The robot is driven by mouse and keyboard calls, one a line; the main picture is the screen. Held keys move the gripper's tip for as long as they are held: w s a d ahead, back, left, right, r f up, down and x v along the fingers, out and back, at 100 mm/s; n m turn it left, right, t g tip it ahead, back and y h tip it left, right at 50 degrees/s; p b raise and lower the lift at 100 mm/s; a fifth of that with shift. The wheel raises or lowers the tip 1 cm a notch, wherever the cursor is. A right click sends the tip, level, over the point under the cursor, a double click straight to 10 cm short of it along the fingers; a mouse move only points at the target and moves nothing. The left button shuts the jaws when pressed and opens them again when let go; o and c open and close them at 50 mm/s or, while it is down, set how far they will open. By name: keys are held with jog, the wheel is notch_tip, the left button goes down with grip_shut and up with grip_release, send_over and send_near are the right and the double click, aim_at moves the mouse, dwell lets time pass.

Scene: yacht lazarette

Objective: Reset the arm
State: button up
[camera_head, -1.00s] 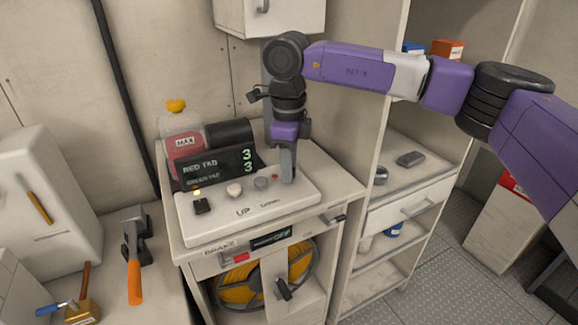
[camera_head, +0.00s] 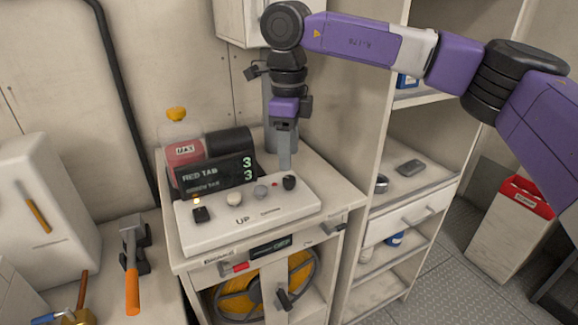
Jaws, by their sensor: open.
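My gripper (camera_head: 285,165) points down above the right part of the white control panel (camera_head: 190,239), behind its row of knobs. It is open and holds nothing that I can see; its fingers show edge-on. A black knob (camera_head: 289,182) stands just below and beside the fingertips, apart from them as far as I can tell. My purple arm reaches in from the right. The panel also has a white knob (camera_head: 234,199), a grey knob (camera_head: 260,191) and a black display (camera_head: 215,174) reading "RED TAB 3".
A bottle of red liquid (camera_head: 183,150) and a dark cylinder (camera_head: 230,141) stand behind the display. A wall cabinet (camera_head: 240,22) hangs close behind my arm. Shelves (camera_head: 395,195) stand to the right. A hammer (camera_head: 131,265) lies on the left counter. A red-topped bin (camera_head: 525,195) stands far right.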

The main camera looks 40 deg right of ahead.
jog(key=shift+r, duration=0.75)
